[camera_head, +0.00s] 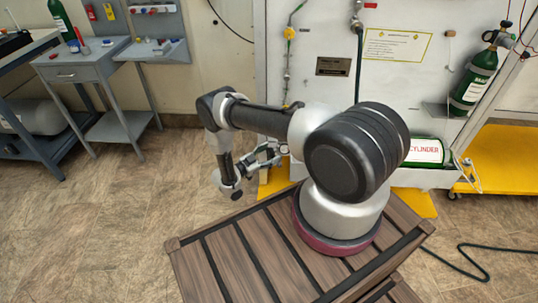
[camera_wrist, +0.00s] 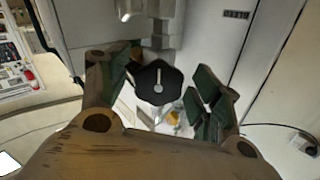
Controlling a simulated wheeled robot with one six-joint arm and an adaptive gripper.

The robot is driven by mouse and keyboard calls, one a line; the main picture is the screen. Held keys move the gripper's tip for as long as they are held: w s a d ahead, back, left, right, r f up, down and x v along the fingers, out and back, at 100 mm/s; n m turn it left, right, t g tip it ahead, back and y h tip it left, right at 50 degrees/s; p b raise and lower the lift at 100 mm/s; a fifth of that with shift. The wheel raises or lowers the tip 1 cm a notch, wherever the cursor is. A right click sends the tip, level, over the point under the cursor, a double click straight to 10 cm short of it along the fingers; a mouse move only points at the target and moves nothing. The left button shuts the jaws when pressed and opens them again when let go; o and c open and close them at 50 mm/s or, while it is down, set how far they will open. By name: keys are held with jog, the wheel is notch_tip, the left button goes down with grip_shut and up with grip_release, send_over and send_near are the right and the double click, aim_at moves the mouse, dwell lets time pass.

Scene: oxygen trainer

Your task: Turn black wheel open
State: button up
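The black wheel (camera_wrist: 158,84) shows in the wrist view as a dark lobed knob with a light pointer mark on its face. It lies between the two fingers of my gripper (camera_wrist: 162,90), closer to the left finger. The fingers are spread, with a clear gap between the wheel and the right finger. I cannot tell whether the left finger touches the wheel. In the head view my gripper (camera_head: 268,155) is in front of the white panel's lower left part. I cannot make out the wheel there.
The white panel (camera_head: 400,75) carries pipes and a yellow-edged label. A green cylinder (camera_head: 474,80) stands at the right, and another lies low behind my arm. A grey workbench (camera_head: 85,62) is at the left. Open floor (camera_head: 130,200) lies between the bench and my base.

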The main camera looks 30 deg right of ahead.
jog(key=s+a, duration=0.1)
jog(key=a, duration=1)
jog(key=shift+s+a, duration=0.35)
jog(key=shift+a, duration=0.05)
